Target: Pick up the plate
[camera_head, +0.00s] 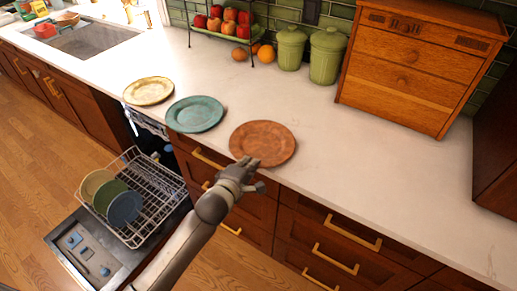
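Three plates lie flat in a row on the white counter: a yellowish plate (148,91) at the left, a teal plate (195,114) in the middle and a terracotta plate (262,141) at the right, close to the front edge. My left gripper (257,174) is at the counter's front edge, by the near rim of the terracotta plate. Its fingers look spread apart, with nothing held between them. Whether a fingertip touches the rim I cannot tell. My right gripper is out of view.
An open dishwasher rack (160,188) below left holds several plates. Behind the terracotta plate stand two green canisters (327,55), an orange (266,54) and a fruit stand (222,36). A wooden cabinet box (410,70) stands at the back right. The right part of the counter (400,180) is clear.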

